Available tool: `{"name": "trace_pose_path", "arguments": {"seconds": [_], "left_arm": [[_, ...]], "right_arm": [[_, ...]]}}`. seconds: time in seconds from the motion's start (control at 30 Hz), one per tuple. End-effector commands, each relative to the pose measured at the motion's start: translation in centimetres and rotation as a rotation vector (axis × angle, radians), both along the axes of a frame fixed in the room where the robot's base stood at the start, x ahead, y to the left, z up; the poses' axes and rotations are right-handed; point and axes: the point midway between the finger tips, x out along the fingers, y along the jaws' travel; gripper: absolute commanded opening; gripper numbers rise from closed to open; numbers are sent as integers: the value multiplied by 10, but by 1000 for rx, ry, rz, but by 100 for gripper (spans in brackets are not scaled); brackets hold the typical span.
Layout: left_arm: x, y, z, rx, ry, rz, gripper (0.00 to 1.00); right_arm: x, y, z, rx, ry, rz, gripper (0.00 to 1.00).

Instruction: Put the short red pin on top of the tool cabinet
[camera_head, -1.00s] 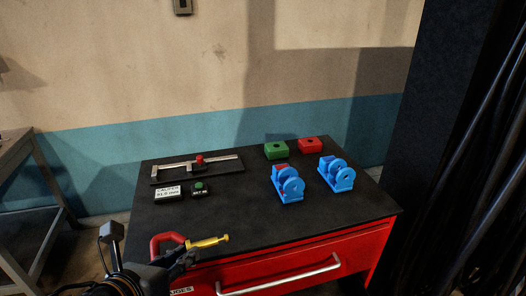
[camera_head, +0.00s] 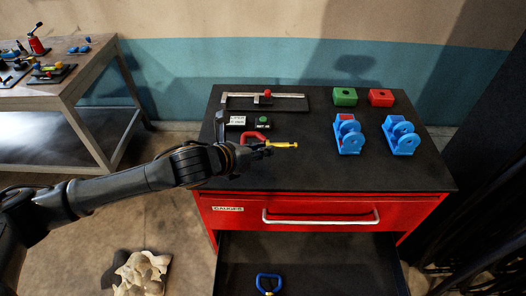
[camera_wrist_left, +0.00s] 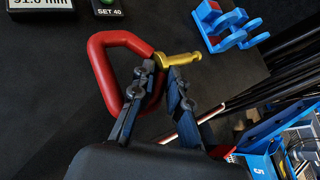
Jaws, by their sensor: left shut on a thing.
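The short red pin has a red loop handle (camera_wrist_left: 97,65) and a short yellow shaft (camera_wrist_left: 180,59). My left gripper (camera_wrist_left: 163,72) is shut on it near where handle and shaft meet. In the head view the pin's yellow shaft (camera_head: 283,145) points right from my left gripper (camera_head: 262,148), over the left part of the tool cabinet's black top (camera_head: 330,175). I cannot tell whether the pin touches the top. Fingers hide part of the pin. My right gripper is not in view.
On the top stand a caliper (camera_head: 265,101), a display box (camera_head: 237,121), a green block (camera_head: 344,96), a red block (camera_head: 381,97) and two blue fixtures (camera_head: 348,135). A lower drawer (camera_head: 310,262) is open, holding a blue-handled pin (camera_head: 267,280). The top's front middle is clear.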

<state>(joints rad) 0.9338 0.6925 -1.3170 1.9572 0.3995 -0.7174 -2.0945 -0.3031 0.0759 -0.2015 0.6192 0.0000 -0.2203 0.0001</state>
Motion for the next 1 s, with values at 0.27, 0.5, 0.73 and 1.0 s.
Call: {"name": "trace_pose_path", "arguments": {"seconds": [0.27, 0.5, 0.73, 1.0], "left_arm": [[13, -2, -21, -1, 3, 0, 0], [14, -2, -44, -3, -2, -1, 0], [14, -2, -45, -1, -3, -1, 0], [13, -1, -50, 0, -1, 0, 39]], "right_arm": [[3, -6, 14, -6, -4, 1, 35], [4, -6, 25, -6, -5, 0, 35], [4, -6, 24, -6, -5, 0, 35], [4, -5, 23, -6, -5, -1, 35]]}}
